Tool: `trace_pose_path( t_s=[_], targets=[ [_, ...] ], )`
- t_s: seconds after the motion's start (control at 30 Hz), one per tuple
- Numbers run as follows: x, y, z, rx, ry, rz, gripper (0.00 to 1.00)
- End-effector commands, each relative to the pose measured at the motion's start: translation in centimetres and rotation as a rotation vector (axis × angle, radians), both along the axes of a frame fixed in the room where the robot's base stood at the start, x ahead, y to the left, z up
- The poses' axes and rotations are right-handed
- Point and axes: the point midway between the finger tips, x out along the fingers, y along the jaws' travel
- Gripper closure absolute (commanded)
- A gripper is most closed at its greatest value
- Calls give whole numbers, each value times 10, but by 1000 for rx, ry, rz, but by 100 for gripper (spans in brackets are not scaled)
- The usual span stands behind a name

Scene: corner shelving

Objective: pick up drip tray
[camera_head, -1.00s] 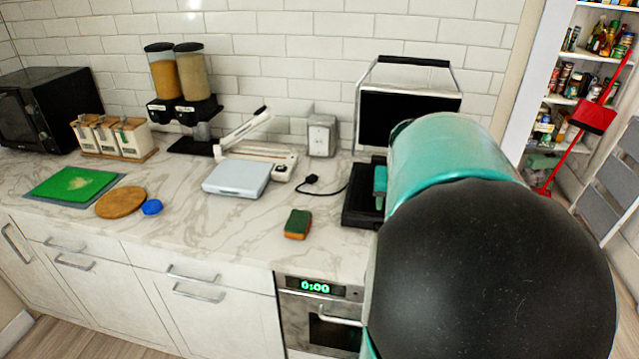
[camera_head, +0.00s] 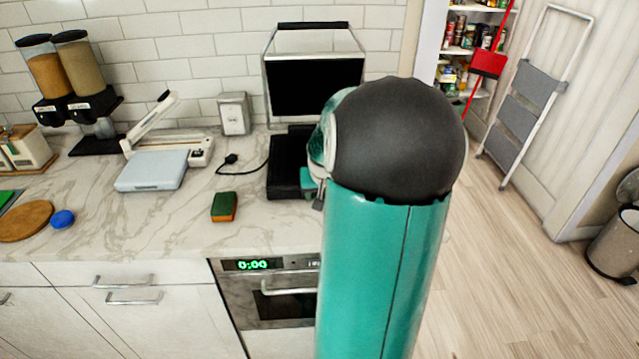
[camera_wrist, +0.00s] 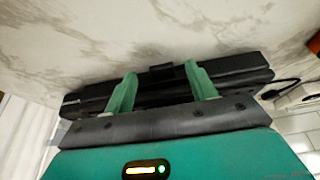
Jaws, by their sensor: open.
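My two green fingers (camera_wrist: 161,70) are spread wide apart and overlap the tray, one on each side of that block. Nothing is clamped between them. Whether they touch the tray I cannot tell.
An oven (camera_head: 265,290) is below the counter. Open floor and a stepladder (camera_head: 525,95) are at right.

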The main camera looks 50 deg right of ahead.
Motion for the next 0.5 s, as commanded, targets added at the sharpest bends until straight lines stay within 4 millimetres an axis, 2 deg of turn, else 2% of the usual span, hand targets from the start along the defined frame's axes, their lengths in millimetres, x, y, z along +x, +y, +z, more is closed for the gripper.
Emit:
trace_pose_path(
  t_s=[0.1, 0.33, 0.37, 0.5],
  targets=[
    [4, -2, -10, 1, 0, 1, 44],
    [4, -3, -11, -1, -1, 2, 44],
    [4, -3, -11, -1, -1, 2, 48],
    [4, -3, -11, -1, -1, 2, 75]
  ],
)
